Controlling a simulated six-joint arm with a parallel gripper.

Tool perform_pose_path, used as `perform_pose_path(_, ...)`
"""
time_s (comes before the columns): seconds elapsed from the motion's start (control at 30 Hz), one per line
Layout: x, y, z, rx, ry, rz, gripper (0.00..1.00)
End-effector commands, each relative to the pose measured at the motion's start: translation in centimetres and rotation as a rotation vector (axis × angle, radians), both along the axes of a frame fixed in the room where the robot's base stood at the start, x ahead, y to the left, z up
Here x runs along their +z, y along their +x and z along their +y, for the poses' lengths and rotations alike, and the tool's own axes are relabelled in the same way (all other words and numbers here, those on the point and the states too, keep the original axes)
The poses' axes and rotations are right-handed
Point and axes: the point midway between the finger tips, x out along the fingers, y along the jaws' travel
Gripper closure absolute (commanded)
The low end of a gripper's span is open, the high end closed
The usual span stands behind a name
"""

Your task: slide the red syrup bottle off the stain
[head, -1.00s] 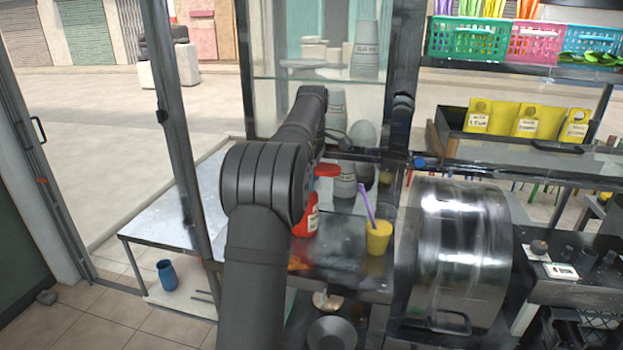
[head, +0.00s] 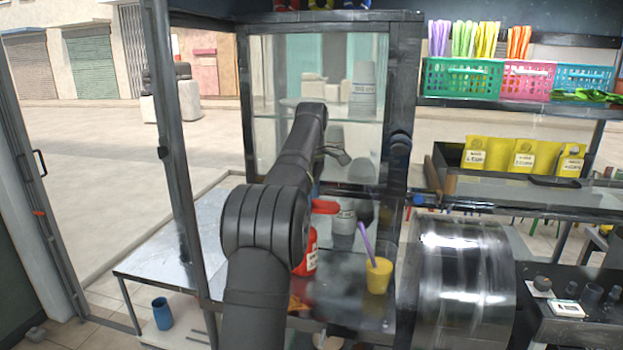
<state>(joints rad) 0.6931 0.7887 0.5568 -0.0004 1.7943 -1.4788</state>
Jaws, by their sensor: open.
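The red syrup bottle (head: 311,262) stands upright on the dark counter (head: 345,283), with a red pump top and a pale label. My arm hides its left side. A small orange-red stain (head: 297,303) shows on the counter in front of the bottle, partly behind my arm; I cannot tell how far it reaches under the bottle. My gripper (head: 337,154) is small in view, above and behind the bottle in the picture, in front of the glass. It is open and apart from the bottle.
A yellow cup (head: 378,276) with a purple straw stands right of the bottle. Grey cups (head: 344,222) stand behind it. A shiny metal drum (head: 464,275) is further right. A dark post (head: 397,180) rises behind the cup. A bare metal table (head: 165,262) lies to the left.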

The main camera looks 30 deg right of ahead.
Motion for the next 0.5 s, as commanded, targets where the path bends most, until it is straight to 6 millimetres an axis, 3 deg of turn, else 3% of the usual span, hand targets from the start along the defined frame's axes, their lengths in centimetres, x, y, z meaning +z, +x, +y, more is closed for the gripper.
perform_pose_path(0.23,4.0,0.1,-0.1,0.0,-0.001,-0.001,0.24)
perform_pose_path(0.5,6.2,0.0,0.0,0.0,-0.003,-0.003,0.24)
